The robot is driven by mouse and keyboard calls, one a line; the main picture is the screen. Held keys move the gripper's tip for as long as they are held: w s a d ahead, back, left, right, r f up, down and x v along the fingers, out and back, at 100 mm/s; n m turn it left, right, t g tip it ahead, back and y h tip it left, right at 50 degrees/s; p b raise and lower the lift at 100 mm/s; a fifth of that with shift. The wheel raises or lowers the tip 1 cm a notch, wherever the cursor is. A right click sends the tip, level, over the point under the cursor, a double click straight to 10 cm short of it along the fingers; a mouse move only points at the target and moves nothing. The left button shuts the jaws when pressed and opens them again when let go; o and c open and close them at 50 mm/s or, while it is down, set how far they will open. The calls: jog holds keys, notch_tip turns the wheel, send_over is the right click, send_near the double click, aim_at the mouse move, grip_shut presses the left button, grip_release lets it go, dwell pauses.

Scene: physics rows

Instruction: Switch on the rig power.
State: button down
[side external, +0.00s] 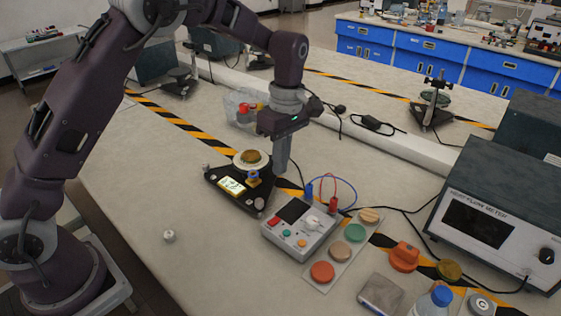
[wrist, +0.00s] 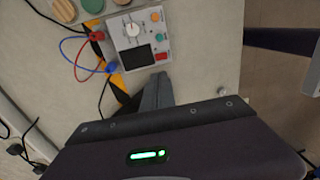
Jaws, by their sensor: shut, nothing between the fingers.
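A grey control box (side external: 300,228) stands on the bench near the middle of the side view. It has a dark screen (side external: 293,210), a white knob (side external: 312,223), a red control (side external: 272,222) and several small coloured buttons. The box also shows in the wrist view (wrist: 122,34), with the red control (wrist: 159,30) along its right side. I cannot tell which control is the rig power or read its state. My gripper (side external: 283,172) points down, shut and empty, apart from the box and behind it in the side view. Its fingers (wrist: 161,78) appear just below the box's screen-side edge in the wrist view.
A black-based stage (side external: 222,190) stands left of the box. Red and blue leads (side external: 333,204) rise at its back edge. A plate of coloured discs (side external: 342,263) lies to its right, near a flow meter (side external: 485,225). The bench front left is mostly clear.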

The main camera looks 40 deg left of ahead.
aim_at(271, 222)
jog(key=shift+s+r, duration=0.2)
jog(key=shift+s, duration=0.5)
jog(key=shift+f, duration=0.1)
jog(key=f, duration=0.4)
jog(key=s+f, duration=0.1)
jog(key=f, duration=0.8)
jog(key=shift+s+f, duration=0.35)
jog(key=shift+f, duration=0.05)
